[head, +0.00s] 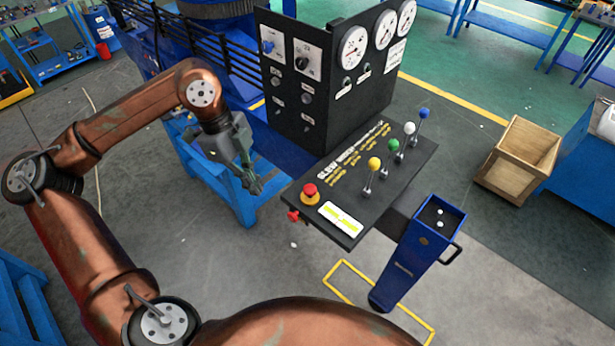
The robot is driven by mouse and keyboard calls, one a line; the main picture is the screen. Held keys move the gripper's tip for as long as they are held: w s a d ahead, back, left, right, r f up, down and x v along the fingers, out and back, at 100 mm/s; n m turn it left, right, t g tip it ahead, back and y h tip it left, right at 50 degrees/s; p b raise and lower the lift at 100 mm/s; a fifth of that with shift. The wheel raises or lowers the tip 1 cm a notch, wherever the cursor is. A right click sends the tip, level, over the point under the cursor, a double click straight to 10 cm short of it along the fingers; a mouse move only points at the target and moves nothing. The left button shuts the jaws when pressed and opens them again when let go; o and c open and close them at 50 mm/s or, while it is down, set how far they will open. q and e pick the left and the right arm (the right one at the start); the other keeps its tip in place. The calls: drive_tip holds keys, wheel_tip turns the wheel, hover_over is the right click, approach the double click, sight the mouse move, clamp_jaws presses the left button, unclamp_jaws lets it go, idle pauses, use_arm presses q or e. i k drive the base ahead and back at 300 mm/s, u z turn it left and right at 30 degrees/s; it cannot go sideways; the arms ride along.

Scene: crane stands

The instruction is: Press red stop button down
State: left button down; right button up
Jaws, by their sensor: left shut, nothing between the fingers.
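The red stop button (310,190) sits on a yellow base at the near left corner of the black control panel (345,175). It stands upright; I cannot tell whether it is pressed in. My left gripper (256,188) is shut and empty, to the left of the button and apart from it, with its fingers pointing down and right. My right gripper is not in view.
Levers with yellow (374,163), green (393,145), white and blue knobs stand on the panel. A black gauge cabinet (320,85) rises behind. A blue bin (415,260) stands at right front, a wooden crate (520,155) further right.

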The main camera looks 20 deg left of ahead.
sight(309, 190)
drive_tip(key=u, duration=1.35)
drive_tip(key=i, duration=0.45)
drive_tip(key=z, duration=1.95)
